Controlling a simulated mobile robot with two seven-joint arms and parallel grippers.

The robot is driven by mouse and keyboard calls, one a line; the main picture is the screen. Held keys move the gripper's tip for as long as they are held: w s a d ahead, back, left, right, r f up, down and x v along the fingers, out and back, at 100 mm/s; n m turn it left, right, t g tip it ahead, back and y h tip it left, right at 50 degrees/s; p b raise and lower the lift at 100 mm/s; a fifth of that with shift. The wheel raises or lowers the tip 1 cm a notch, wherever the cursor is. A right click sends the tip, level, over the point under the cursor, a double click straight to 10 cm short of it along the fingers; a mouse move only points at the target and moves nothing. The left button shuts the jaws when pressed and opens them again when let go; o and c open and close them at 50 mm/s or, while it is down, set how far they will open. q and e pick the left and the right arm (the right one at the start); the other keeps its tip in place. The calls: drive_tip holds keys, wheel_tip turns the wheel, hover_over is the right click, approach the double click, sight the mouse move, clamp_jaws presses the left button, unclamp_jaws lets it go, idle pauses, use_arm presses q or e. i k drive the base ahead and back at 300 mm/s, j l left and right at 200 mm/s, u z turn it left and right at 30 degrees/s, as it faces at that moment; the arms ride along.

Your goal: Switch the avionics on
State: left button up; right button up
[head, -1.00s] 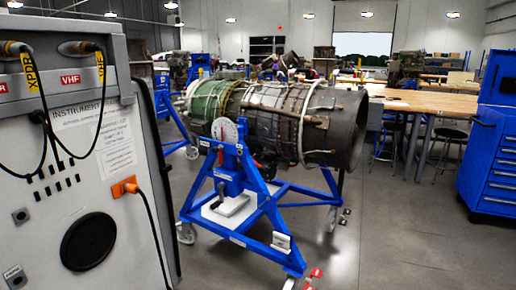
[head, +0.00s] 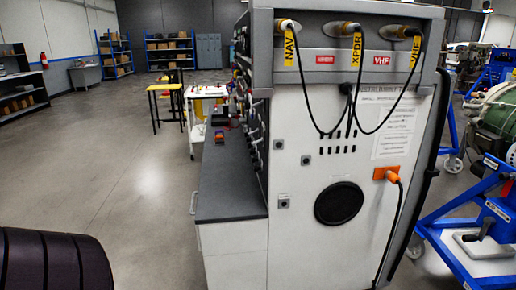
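A grey avionics cabinet (head: 310,200) stands in the middle of the head view, seen from its side. Cables tagged NAV, XPDR and VHF plug in along its top. An orange plug (head: 386,174) sits in its side at the lower right. Its front faces left and shows only at a steep angle, with knobs (head: 256,140) along it, so I cannot make out which switch is for the avionics or how it is set. A dark desk ledge (head: 230,180) juts from the front. Neither of my grippers is in view.
A blue turbine stand (head: 470,215) with a green engine (head: 498,112) is at the right. A white cart (head: 196,118) and a yellow table (head: 164,90) stand beyond the cabinet. Open floor (head: 120,180) lies left of the cabinet. A dark ribbed object (head: 50,262) fills the bottom left corner.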

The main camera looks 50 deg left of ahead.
sight(257, 104)
drive_tip(key=u, duration=1.6)
drive_tip(key=i+j, duration=0.15)
drive_tip(key=i, duration=0.25)
drive_tip(key=i+j, duration=0.15)
drive_tip(key=i, duration=0.25)
